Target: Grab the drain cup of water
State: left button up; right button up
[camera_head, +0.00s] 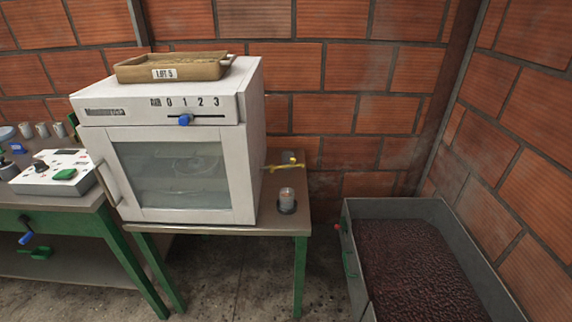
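A small cup (287,197) stands upright near the right front corner of the table (270,228), on or in a dark round base (287,209). It looks greyish and clear, and I cannot tell whether it holds water. It stands just right of the white oven-like machine (180,150), below a yellow tap-like fitting (288,162) on the machine's side. Neither of my grippers shows in the head view.
A tray labelled "LOT 5" (170,68) lies on the machine. A control box (56,172) and several small cups (42,130) are on the left bench. A large bin of dark beans (420,260) stands right of the table. Brick walls close off the back and right.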

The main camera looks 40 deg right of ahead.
aim_at(287, 195)
jog(key=i+z, duration=0.2)
jog(key=z, duration=0.25)
jog(key=i+z, duration=0.15)
jog(key=z, duration=0.25)
jog(key=i+z, duration=0.2)
jog(key=z, duration=0.25)
jog(key=i+j+z, duration=0.15)
jog(key=z, duration=0.3)
